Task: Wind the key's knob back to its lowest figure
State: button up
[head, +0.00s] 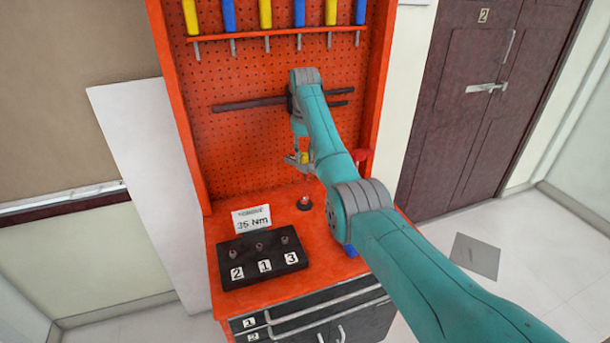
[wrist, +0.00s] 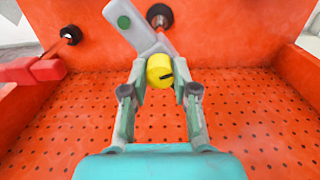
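In the head view my gripper (head: 298,159) is in front of the pegboard, above the bench. Any figures on the knob or scale are not readable.
A white sign reading 35 Nm (head: 252,219) stands behind a black block (head: 262,262) with posts labelled 2, 1, 3. A small round fixture (head: 305,202) sits on the red bench. Blue- and yellow-handled tools (head: 265,14) hang on the pegboard (head: 240,150). A red piece (wrist: 32,71) juts in at left.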

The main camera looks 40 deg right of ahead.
jog(key=shift+c, duration=0.8)
jog(key=shift+n, duration=0.6)
jog(key=o, duration=0.5)
jog(key=shift+n, duration=0.4)
jog(key=shift+o, duration=1.2)
